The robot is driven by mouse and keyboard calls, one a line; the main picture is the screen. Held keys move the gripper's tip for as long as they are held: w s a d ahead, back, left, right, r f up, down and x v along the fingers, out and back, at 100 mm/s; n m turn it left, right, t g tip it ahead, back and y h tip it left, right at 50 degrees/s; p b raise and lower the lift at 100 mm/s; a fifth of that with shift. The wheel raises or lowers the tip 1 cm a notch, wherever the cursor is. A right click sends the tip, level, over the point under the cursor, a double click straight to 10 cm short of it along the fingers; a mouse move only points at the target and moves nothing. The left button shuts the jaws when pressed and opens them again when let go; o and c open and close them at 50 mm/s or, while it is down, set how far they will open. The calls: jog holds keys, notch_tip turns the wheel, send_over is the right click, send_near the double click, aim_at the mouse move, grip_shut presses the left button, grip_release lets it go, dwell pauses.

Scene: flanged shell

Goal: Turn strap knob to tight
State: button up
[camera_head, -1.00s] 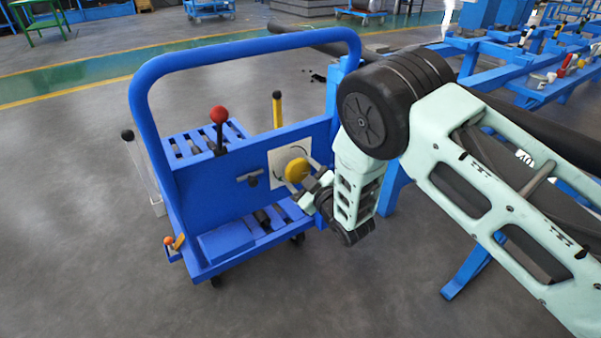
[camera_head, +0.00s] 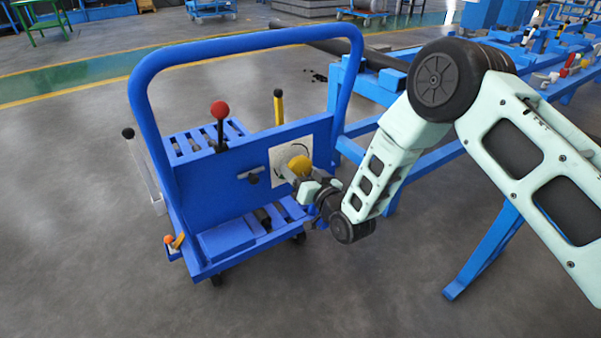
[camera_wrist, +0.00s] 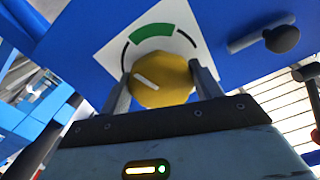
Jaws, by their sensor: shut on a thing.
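The yellow strap knob (camera_head: 300,166) sits on a white square plate on the blue panel of a cart. In the wrist view the knob (camera_wrist: 172,84) has a white line slanting from upper left to lower right. The plate (camera_wrist: 201,34) carries a green arc (camera_wrist: 152,32) above the knob, with thin black arcs at either side of the green. My gripper (camera_wrist: 162,84) is shut on the knob, one finger at each side. In the head view my gripper (camera_head: 300,177) reaches the knob from the lower right and hides part of it.
A red-ball lever (camera_head: 219,112) and a yellow lever with a black top (camera_head: 278,108) rise behind the panel. The cart's blue handle frame (camera_head: 240,42) arches above. A blue rack (camera_head: 490,245) stands at the right.

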jog(key=m, duration=0.3)
jog(key=shift+f+m, duration=0.1)
jog(key=shift+m, duration=0.3)
jog(key=shift+s+a+m+b, duration=0.15)
jog(key=shift+m+b, duration=0.25)
jog(key=shift+m, duration=1.4)
jog(key=o, duration=1)
jog(key=p+v, duration=0.2)
jog(key=v, duration=1.5)
jog(key=shift+d, duration=0.25)
jog(key=shift+s, duration=0.15)
